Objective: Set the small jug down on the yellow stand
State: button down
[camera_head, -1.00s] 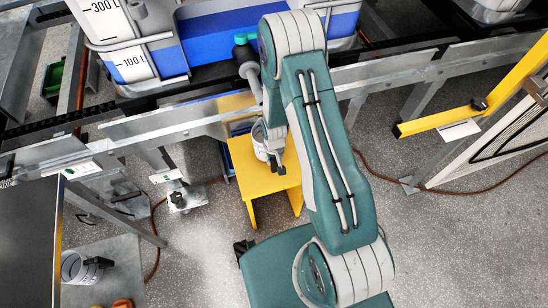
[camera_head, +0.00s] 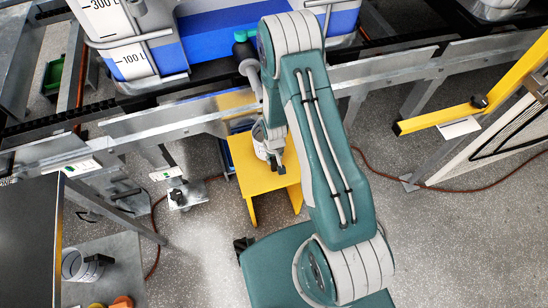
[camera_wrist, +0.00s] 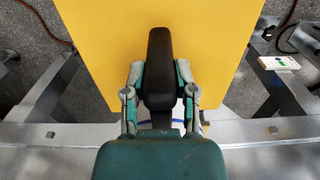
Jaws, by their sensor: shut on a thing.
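The small jug (camera_head: 261,149) is whitish with a dark handle. In the head view it is upright over the back part of the yellow stand (camera_head: 258,183); I cannot tell whether its base touches the top. My gripper (camera_head: 271,136) is at the jug's right side, partly hidden by my arm. In the wrist view my gripper (camera_wrist: 160,97) is shut on the jug's black handle (camera_wrist: 160,62), with a finger on each side. The yellow stand top (camera_wrist: 217,35) fills the view behind it. The jug's body is mostly hidden there.
A metal conveyor frame (camera_head: 180,118) runs just behind the stand. Another jug (camera_head: 75,265) with a dark handle is at the lower left, by a dark-topped bench (camera_head: 28,240). A yellow barrier arm (camera_head: 440,120) is at right.

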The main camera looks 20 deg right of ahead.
jog(key=shift+f, duration=0.15)
dwell(0.3)
jog(key=shift+c, duration=1.7)
grip_release()
jog(key=o, duration=0.3)
jog(key=shift+o, duration=0.2)
jog(key=shift+r, duration=4.5)
